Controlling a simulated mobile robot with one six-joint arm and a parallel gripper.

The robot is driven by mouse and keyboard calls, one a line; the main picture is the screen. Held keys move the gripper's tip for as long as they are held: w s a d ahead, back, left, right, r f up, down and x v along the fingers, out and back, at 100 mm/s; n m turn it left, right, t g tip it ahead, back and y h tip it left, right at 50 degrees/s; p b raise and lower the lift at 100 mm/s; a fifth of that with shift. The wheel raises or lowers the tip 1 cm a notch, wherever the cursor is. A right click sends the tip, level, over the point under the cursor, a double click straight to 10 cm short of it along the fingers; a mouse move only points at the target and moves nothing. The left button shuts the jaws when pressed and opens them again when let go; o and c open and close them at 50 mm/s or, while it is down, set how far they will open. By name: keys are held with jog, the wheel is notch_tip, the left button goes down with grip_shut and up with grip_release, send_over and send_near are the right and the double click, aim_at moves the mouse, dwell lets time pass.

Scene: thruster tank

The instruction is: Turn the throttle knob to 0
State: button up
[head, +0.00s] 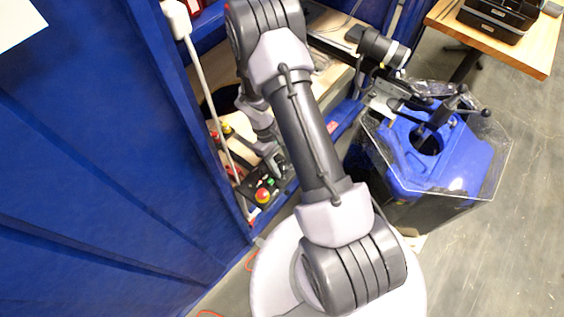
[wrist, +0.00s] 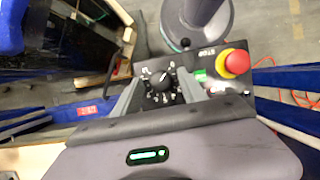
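The throttle knob (wrist: 161,84) is a small black knob with a white mark on a black dial plate with white scale marks, in the middle of the wrist view. The number it points to is too small to read. My gripper (wrist: 160,77) has its two grey fingers apart, one on the left and one on the right of the knob. I cannot tell whether either finger touches it. In the head view my gripper (head: 274,163) is low over the control panel, and I cannot make out the knob there.
A red stop button (wrist: 237,62) on a yellow collar and a green button (wrist: 200,75) are close to the right finger. The panel's red button also shows in the head view (head: 263,195). A blue wall (head: 110,170) stands left; a blue tank (head: 435,160) stands right.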

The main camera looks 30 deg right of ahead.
jog(key=p+v, duration=0.2)
jog(key=v, duration=0.5)
jog(key=shift+r, duration=0.2)
jog(key=shift+w, duration=0.1)
